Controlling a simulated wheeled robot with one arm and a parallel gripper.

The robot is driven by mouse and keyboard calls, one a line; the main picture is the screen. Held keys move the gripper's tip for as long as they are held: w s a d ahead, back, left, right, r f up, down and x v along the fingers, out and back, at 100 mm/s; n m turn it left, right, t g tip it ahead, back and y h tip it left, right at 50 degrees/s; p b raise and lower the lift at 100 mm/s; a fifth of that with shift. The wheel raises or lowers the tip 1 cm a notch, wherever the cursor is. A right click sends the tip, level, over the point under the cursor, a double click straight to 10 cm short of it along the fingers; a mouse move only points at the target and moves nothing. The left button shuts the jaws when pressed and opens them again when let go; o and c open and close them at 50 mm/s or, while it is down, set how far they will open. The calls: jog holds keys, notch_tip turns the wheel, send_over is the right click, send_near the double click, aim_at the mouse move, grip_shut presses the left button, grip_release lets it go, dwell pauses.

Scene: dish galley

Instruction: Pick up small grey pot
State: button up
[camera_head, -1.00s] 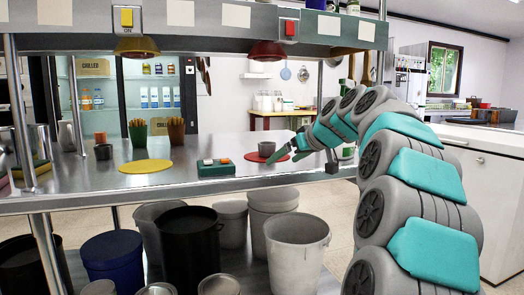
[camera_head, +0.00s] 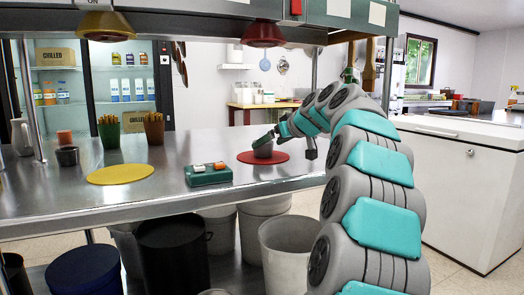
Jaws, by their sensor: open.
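The small grey pot (camera_head: 264,150) stands on a round red mat (camera_head: 250,159) on the steel counter, under the red heat lamp. My gripper (camera_head: 266,139) is at the pot, reaching in from the right, with a finger across the pot's upper side. The jaws are open. The far finger is hard to make out, so I cannot tell whether the pot is between both fingers.
A green box (camera_head: 207,175) with orange and white tops stands left of the red mat. A yellow mat (camera_head: 120,174) lies further left. Two cups of fries (camera_head: 154,130) and a dark cup (camera_head: 67,156) stand behind it. The shelf with heat lamps (camera_head: 264,31) hangs overhead.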

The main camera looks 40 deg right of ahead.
aim_at(263, 146)
jog(key=x, duration=0.4)
jog(key=shift+w+f, duration=0.2)
jog(key=shift+f, duration=0.05)
jog(key=c, duration=1.5)
jog(key=shift+r, duration=0.15)
